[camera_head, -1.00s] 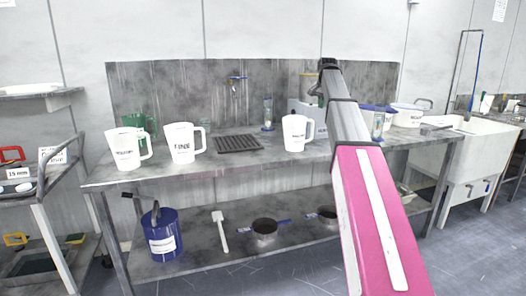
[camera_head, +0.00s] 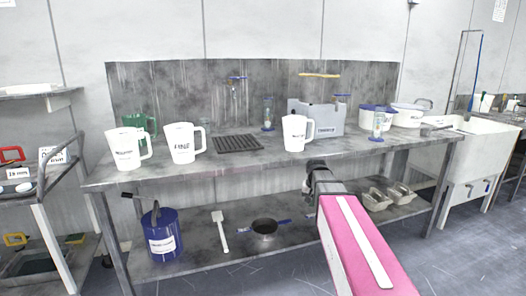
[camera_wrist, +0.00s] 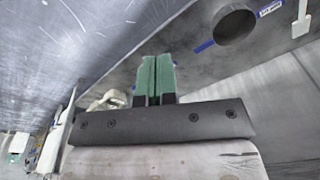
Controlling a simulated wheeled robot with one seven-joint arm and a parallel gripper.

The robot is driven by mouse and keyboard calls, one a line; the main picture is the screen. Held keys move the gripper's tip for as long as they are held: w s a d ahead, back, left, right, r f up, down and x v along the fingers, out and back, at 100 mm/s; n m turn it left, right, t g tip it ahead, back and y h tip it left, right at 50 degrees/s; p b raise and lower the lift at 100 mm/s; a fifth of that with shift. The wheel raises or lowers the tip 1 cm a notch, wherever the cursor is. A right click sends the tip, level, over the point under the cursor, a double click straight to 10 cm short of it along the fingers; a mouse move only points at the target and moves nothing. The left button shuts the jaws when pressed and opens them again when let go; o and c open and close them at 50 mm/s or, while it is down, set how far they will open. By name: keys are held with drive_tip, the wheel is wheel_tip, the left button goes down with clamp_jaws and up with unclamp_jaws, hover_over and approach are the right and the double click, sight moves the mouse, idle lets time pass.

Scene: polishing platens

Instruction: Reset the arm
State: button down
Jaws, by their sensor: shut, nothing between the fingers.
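My gripper (camera_wrist: 155,78) shows in the wrist view with its two green fingers side by side and closed, nothing between them. In the head view my arm reaches in from the lower right, and its dark end stands in front of the bench's front edge, between top and lower shelf. The fingers cannot be made out there. In the wrist view a dark pan (camera_wrist: 236,24) with a blue handle lies on the shelf beyond the fingers, apart from them.
The steel bench (camera_head: 195,172) holds white jugs (camera_head: 183,143), a black grate (camera_head: 238,143) and a grey box (camera_head: 322,118). Its lower shelf holds a blue bucket (camera_head: 162,232), a pan (camera_head: 264,227) and metal scoops (camera_head: 390,194). A sink (camera_head: 470,150) stands at right, a cart (camera_head: 50,180) at left.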

drive_tip(key=s+a+f+n, duration=0.1)
drive_tip(key=s+f, duration=0.6)
drive_tip(key=s, duration=0.2)
drive_tip(key=s+a+f+n+g, duration=0.1)
drive_tip(key=s+f, duration=0.6)
drive_tip(key=s, duration=0.3)
drive_tip(key=shift+a+n, duration=0.2)
drive_tip(key=shift+n, duration=0.1)
